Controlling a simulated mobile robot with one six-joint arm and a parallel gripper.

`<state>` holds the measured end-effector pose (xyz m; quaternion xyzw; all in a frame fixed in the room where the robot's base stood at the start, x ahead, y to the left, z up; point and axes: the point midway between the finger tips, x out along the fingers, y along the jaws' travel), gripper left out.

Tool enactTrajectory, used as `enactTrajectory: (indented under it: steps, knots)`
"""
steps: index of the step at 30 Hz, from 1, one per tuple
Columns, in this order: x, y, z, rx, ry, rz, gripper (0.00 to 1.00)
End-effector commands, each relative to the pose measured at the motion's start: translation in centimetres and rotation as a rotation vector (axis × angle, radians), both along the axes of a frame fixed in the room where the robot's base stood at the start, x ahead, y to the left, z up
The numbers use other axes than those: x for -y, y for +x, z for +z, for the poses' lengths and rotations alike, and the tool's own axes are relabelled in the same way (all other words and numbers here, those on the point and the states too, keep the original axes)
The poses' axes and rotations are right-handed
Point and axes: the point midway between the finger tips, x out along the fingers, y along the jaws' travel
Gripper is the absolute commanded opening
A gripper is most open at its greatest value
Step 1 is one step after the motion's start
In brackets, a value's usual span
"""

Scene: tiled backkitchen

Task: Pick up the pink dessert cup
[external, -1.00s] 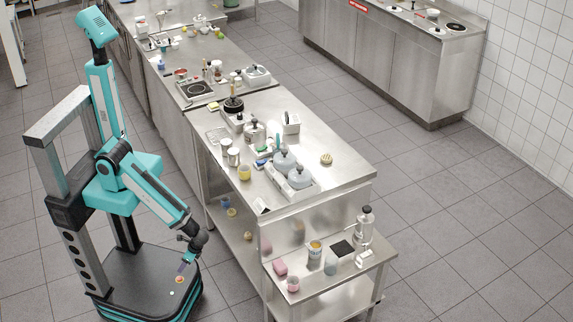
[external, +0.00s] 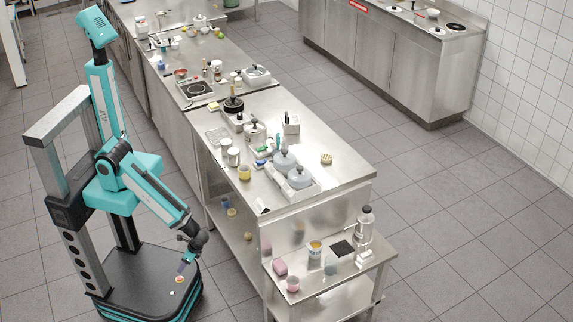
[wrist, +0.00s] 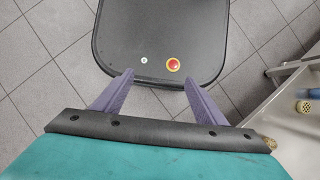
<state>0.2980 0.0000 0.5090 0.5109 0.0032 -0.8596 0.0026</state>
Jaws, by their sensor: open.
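The pink dessert cup (external: 293,284) appears to be the small pink cup near the front left edge of the low steel side table in the external view. My gripper (external: 183,265) hangs low over my own base, left of that table and well apart from the cup. In the wrist view my gripper (wrist: 158,88) has its two purple fingers spread wide with nothing between them. Beneath them is the dark top of my base. The cup does not show in the wrist view.
The taller steel counter (external: 345,177) stands behind. Tiled floor (external: 232,290) lies between my base and the table.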

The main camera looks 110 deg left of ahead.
Motion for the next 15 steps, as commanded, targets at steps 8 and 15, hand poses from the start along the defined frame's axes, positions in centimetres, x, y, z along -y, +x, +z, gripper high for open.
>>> enactTrajectory:
  steps: [8,15]
  knots:
    - [0.1,0.5,-0.2,0.015,0.004,0.015,0.66]
    - [1.5,5.3,-1.7,0.151,0.036,0.173,0.66]
